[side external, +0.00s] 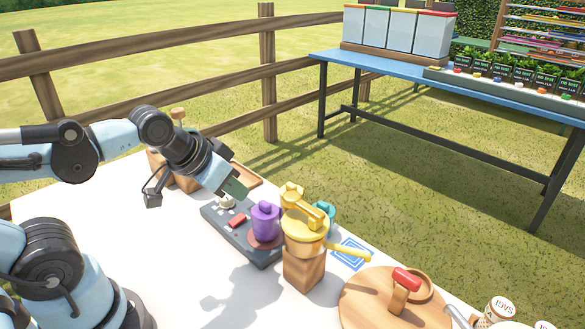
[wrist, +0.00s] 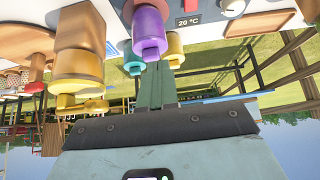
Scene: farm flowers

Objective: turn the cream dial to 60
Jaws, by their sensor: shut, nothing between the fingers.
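The cream dial (side external: 226,202) sits on the dark control panel (side external: 210,213), left of a red switch and a purple pot. In the wrist view the dial (wrist: 232,7) shows at the top edge, partly cut off. Beside it a small display (wrist: 188,20) reads 20 °C. My gripper (side external: 237,190) is shut and empty, with green fingers. In the side view it hangs just above and right of the dial; I cannot tell the exact gap. In the wrist view the gripper (wrist: 155,88) points toward the purple pot, left of the dial. The dial's marks are not readable.
The purple pot (side external: 265,222) stands on the panel's near end. A yellow pot (side external: 304,228) with a long handle stands close by on a wooden block. A wooden tray (side external: 375,292) lies at the front right. The white table (side external: 200,285) has bare room in front of the panel.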

